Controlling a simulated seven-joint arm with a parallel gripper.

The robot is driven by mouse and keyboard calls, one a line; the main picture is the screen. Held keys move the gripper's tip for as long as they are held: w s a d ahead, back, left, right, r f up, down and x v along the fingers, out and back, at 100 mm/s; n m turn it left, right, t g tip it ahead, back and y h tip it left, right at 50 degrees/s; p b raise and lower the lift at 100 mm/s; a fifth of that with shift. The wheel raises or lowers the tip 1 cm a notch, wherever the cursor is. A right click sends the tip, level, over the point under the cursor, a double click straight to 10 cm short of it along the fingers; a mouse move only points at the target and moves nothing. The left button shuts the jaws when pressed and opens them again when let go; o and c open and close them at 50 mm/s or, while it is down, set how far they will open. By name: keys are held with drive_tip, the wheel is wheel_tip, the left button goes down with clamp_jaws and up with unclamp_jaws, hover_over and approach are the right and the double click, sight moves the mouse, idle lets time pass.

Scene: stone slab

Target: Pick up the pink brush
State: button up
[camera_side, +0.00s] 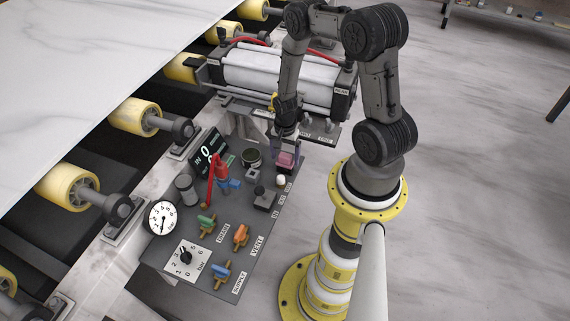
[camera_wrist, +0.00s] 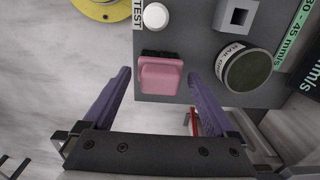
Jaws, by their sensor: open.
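The pink brush (camera_wrist: 160,76) is a small block with a pink top and dark bristles along one side. It lies near the edge of the dark grey panel (camera_wrist: 190,20). In the side view the brush (camera_side: 286,160) is at the panel's far right corner, partly covered by my gripper. My gripper (camera_wrist: 160,80) is open, with its two purple fingers on either side of the brush and a gap showing at each side. In the side view my gripper (camera_side: 287,150) points down right at the brush. I cannot tell its exact height over the panel.
Beside the brush are a white button (camera_wrist: 155,16), a square socket block (camera_wrist: 236,14) and a round dark-topped pot (camera_wrist: 247,70). Coloured valves, a gauge (camera_side: 163,218) and a dial (camera_side: 186,261) stand on the panel. A large cylinder (camera_side: 275,78) lies behind my gripper.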

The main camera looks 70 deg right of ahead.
drive_tip(key=shift+c, duration=0.3)
clamp_jaws()
drive_tip(key=shift+r, duration=0.2)
drive_tip(key=shift+r, duration=0.6)
drive_tip(key=s+a+r, duration=0.8)
drive_tip(key=s+r, duration=0.3)
drive_tip(key=shift+a+r, duration=0.25)
